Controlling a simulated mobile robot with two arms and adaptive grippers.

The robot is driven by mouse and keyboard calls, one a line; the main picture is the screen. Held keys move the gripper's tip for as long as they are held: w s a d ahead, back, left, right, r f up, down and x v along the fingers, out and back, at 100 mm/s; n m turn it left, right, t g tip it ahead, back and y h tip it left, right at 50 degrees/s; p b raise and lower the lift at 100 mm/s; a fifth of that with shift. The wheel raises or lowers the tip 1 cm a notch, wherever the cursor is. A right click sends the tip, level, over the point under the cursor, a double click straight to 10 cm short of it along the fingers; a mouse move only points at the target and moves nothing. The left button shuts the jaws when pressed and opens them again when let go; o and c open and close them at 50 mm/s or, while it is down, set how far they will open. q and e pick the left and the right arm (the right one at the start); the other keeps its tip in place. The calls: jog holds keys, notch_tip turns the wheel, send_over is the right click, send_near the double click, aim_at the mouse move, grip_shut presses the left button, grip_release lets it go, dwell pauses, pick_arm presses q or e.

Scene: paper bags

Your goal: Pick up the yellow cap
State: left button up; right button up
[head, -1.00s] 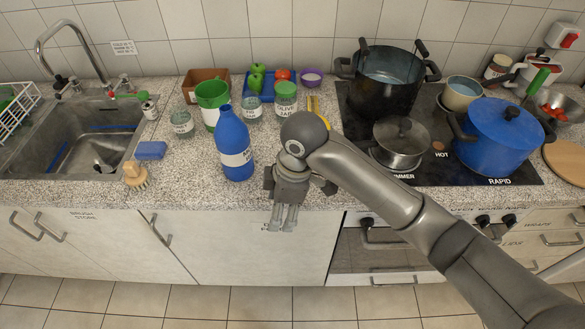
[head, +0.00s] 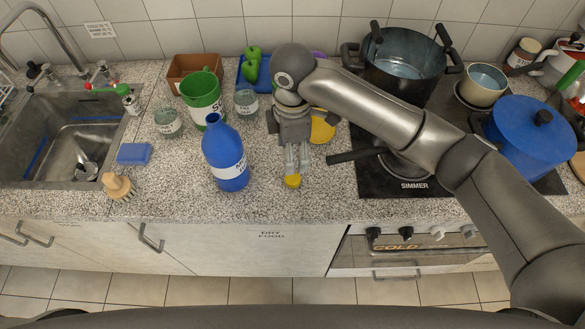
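The yellow cap (head: 292,181) is small and round and shows at the front part of the speckled counter (head: 330,190). My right gripper (head: 297,171) points down from the arm that comes in from the right. Its two fingers are a small distance apart, and their tips overlap or meet the top of the cap in this view. I cannot tell whether they grip it, or whether the cap rests on the counter. My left gripper is not in view.
A blue bottle (head: 226,160) stands left of the gripper. A yellow item (head: 322,127) lies partly hidden behind it. A pan handle (head: 355,155) reaches in from the stove at right. A brush (head: 118,187) and blue sponge (head: 134,154) lie near the sink.

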aim_at(293, 178)
jog(key=shift+s+f, duration=0.25)
jog(key=shift+f, duration=0.3)
jog(key=shift+s+f, duration=0.25)
jog(key=shift+f, duration=0.3)
jog(key=shift+w+f+p, duration=0.1)
jog(key=shift+f+p, duration=0.3)
jog(key=shift+f, duration=0.3)
jog(key=f+p, duration=0.1)
jog(key=f, duration=0.3)
jog(key=shift+s+f+p, duration=0.2)
jog(key=shift+p, duration=0.2)
jog(key=shift+w+f, duration=0.1)
jog(key=shift+f, duration=0.2)
jog(key=c, duration=0.7)
